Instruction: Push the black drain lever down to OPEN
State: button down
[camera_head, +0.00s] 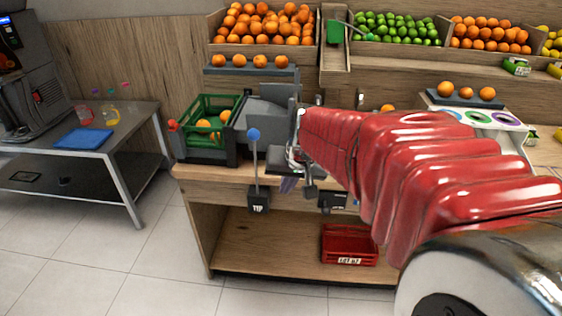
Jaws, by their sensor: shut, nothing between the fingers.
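My red arm reaches in from the right to the wooden counter. My gripper (294,163) is at its far end, over the counter's front edge, small and partly hidden by my arm. Its fingers look shut, with nothing visible held. Just below and to the right of it, a small dark knob (310,191) sits beside a black labelled box (333,201) on the counter front. The knob looks like the black drain lever, but its label is too small to read. I cannot tell whether my gripper touches it.
A lever with a blue knob (253,135) rises from a black "TIP" box to the left. Behind it stands a green crate (213,108) with oranges. A red crate (348,245) sits on the lower shelf. A metal table (120,140) stands left, with open floor between.

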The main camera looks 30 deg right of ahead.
jog(key=w+d+f+m, duration=0.1)
jog(key=d+f, duration=0.3)
jog(key=d, duration=0.4)
jog(key=w+d+f+m, duration=0.2)
jog(key=d+f+m, duration=0.1)
jog(key=d, duration=0.5)
jog(key=w+d+f+m+h, duration=0.1)
jog(key=w+d+f+m, duration=0.1)
jog(key=d+f, duration=0.4)
jog(key=d, duration=0.2)
jog(key=shift+d+g, duration=0.3)
jog(key=shift+d, duration=0.1)
notch_tip(320, 180, down, 11)
jog(key=w+a, duration=0.1)
jog(key=w, duration=0.1)
jog(key=shift+w+a, duration=0.35)
jog(key=shift+w, duration=0.05)
